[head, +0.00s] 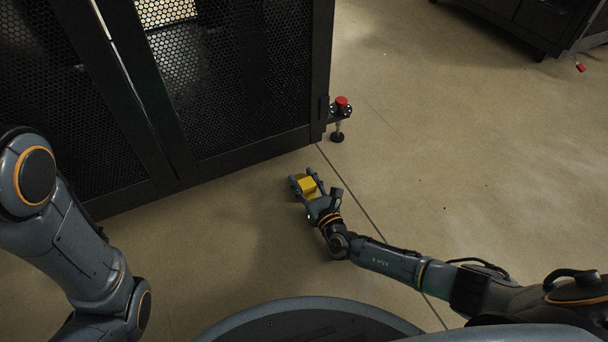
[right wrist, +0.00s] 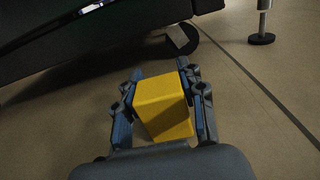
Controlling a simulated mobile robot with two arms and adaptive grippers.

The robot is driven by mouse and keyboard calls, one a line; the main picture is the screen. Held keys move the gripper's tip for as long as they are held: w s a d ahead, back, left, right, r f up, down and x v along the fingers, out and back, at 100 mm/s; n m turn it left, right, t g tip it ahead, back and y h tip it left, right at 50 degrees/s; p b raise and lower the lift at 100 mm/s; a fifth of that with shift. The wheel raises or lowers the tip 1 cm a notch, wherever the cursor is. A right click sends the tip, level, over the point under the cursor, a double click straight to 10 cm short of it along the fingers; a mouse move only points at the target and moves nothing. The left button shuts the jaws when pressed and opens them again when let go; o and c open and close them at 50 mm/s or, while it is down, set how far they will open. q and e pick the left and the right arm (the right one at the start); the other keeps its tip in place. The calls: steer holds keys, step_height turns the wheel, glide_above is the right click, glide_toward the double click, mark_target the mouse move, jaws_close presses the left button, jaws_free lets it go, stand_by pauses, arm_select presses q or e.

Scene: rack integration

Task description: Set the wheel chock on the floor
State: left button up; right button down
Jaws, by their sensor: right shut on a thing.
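The yellow wheel chock (head: 307,185) is between the fingers of my right gripper (head: 305,181), low in front of the black rack's (head: 255,151) right corner. In the right wrist view the chock (right wrist: 162,105) is a yellow block with a finger on each side, and the gripper (right wrist: 160,73) is shut on it. A dark caster wheel (right wrist: 184,40) shows under the rack edge, beyond the chock and apart from it. I cannot tell whether the chock touches the floor. My left arm shows at the left of the head view, but its gripper is out of frame.
A levelling foot with a red knob (head: 342,102) stands at the rack's right corner; its round pad (right wrist: 261,39) also shows in the right wrist view. A dark cabinet (head: 510,22) stands at the upper right. The floor (head: 450,140) to the right is mostly clear.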

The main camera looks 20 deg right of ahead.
steer(key=shift+f, duration=0.15)
stand_by(0.4)
steer(key=c, duration=0.7)
jaws_free()
steer(key=shift+f, duration=0.1)
steer(key=s, duration=0.4)
steer(key=s+d, duration=0.1)
steer(key=s, duration=0.3)
steer(key=s+d, duration=0.1)
steer(key=s, duration=0.3)
steer(key=shift+d, duration=0.1)
